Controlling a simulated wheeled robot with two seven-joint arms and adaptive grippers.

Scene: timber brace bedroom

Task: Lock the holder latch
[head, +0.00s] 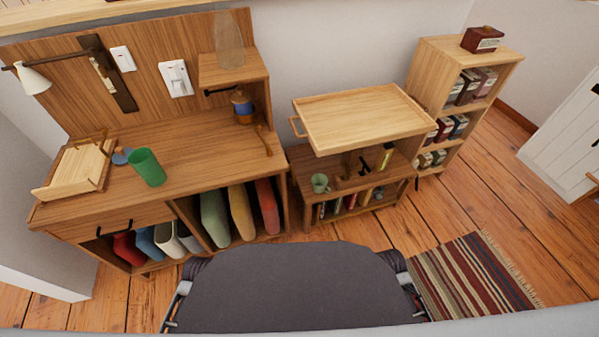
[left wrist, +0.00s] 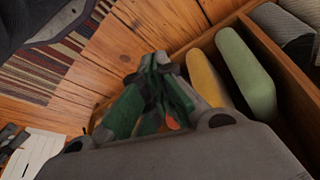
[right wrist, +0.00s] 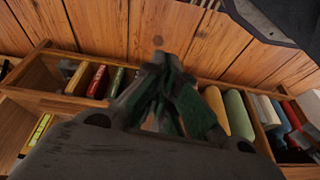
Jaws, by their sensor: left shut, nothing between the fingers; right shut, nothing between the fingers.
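A dark upright plate with a lighter strip (head: 103,75) is fixed to the desk's wooden back panel in the head view. A wooden stand or holder (head: 77,168) sits on the left of the desk top, with a small brown bar across its upper right. I cannot tell which part is the latch, or its position. My left gripper (left wrist: 158,62) is shut and empty, low in front of the desk's lower compartments. My right gripper (right wrist: 166,62) is shut and empty, also low near the shelves. Neither gripper shows in the head view.
A lamp (head: 34,80) juts out at the left. A blue-brown jar (head: 242,106) stands under a small shelf. A tray-topped cart (head: 362,116) is to the right. The desk's front middle is clear.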

